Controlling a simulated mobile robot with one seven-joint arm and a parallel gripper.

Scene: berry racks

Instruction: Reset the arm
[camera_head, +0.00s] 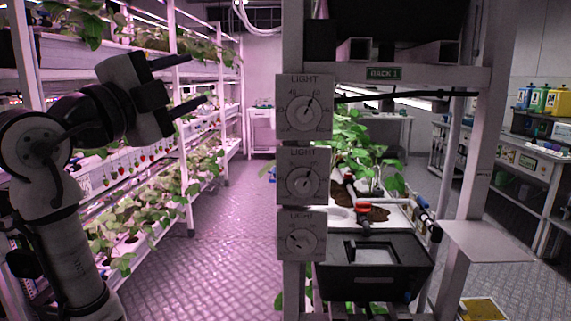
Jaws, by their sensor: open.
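My arm (62,225) rises at the left of the head view, bent at the elbow, with its upper part reaching to the right. My gripper (205,80) is at its end, with two dark fingers spread apart, one above the other, pointing right. Nothing is between the fingers. The gripper is in the air, in front of the left berry rack in the picture and left of the light dials. I cannot tell how far it is from the rack.
Berry racks (176,60) with plants line the left. Rack 1's post carries LIGHT dials (304,108). A black box (375,250) and red-handled valve (363,208) sit low on that rack. A small white shelf (487,241) juts out right. The aisle floor (215,240) is clear.

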